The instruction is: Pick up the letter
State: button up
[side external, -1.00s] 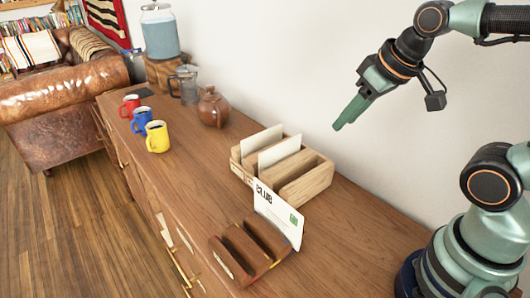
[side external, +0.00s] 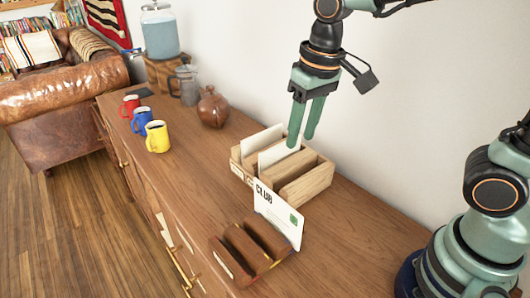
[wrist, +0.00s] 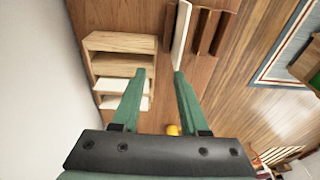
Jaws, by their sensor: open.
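A white letter (side external: 279,219) with dark lettering and a green mark stands upright, slightly tilted, at the right end of the dark slotted rack (side external: 232,264). In the wrist view the letter (wrist: 181,34) shows as a thin white edge beside the dark rack (wrist: 204,30). More white letters (side external: 278,153) stand in a light wooden sorter (side external: 305,186) behind it. My gripper (side external: 301,141) is open and empty, pointing down in the side view over the sorter's area. In the wrist view, its fingertips (wrist: 160,73) are between the sorter (wrist: 120,42) and the letter's edge.
Red (side external: 130,106), blue (side external: 142,121) and yellow (side external: 157,137) mugs stand toward the far left of the cabinet top (side external: 190,180). A brown teapot (side external: 212,108), a glass press (side external: 186,85) and a drink dispenser (side external: 160,35) stand behind. A white wall (side external: 240,50) bounds the back.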

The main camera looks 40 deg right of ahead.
jog(key=w+a+f+g, duration=0.1)
jog(key=a+f+g, duration=0.1)
jog(key=a, duration=0.2)
send_over(277, 196)
notch_tip(277, 196, down, 7)
jog(key=shift+f, duration=2.65)
grip_shut()
